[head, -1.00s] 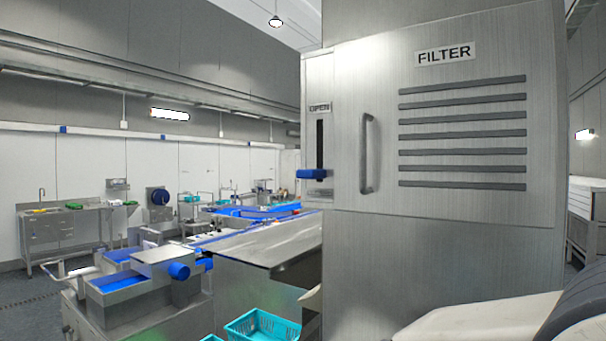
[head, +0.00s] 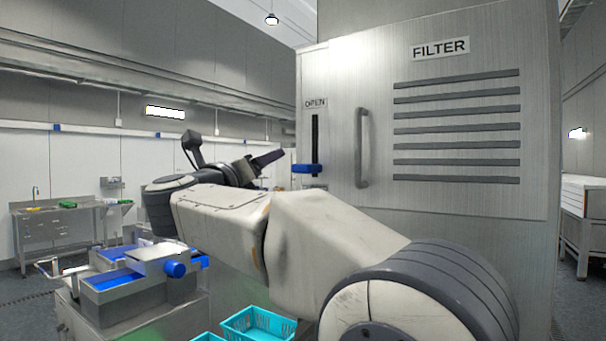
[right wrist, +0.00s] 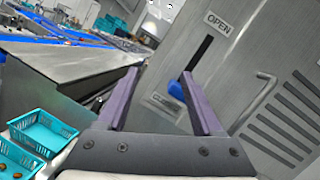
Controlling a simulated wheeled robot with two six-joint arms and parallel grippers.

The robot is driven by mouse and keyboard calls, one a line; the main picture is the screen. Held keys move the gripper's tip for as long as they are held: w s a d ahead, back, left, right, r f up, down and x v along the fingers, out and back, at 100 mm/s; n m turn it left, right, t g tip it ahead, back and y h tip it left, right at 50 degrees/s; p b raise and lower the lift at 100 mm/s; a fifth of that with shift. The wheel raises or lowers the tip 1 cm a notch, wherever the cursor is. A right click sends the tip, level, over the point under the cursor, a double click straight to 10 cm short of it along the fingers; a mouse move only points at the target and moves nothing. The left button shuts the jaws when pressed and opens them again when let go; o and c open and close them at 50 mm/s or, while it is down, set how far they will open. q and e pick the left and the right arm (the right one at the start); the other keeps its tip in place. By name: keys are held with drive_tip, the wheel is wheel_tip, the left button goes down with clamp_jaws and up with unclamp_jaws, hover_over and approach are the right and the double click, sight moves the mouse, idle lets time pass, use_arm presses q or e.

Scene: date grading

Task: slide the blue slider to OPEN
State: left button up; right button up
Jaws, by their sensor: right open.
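The blue slider (head: 307,168) sits at the lower end of a dark vertical slot (head: 315,135) on the steel cabinet. The OPEN label (head: 316,103) is above the slot. In the right wrist view, the slider (right wrist: 176,90) shows beside the right-hand finger, partly hidden by it, with a CLOSED label (right wrist: 160,102) partly visible below. My right gripper (head: 268,158) is open and empty, just left of the slider in the head view; its purple fingers (right wrist: 160,78) also show in the wrist view. I cannot tell whether a finger touches the slider. My left gripper is not in view.
A fixed door handle (head: 362,148) stands right of the slot, beside the FILTER label (head: 440,48) and dark vent slats. Turquoise crates (head: 258,325) lie low in front. A steel work table (right wrist: 65,60) is left of the cabinet.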

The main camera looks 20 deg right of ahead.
sight(307, 168)
drive_tip(key=s+d+m+g+h, duration=0.1)
drive_tip(key=s+m+g, duration=0.4)
drive_tip(key=m, duration=0.3)
drive_tip(key=p+x, duration=0.4)
drive_tip(key=x, duration=0.5)
drive_tip(key=shift+w+a+r, duration=0.1)
drive_tip(key=shift+a, duration=0.05)
drive_tip(key=shift+w+d, duration=0.45)
drive_tip(key=shift+d, duration=0.1)
clamp_jaws()
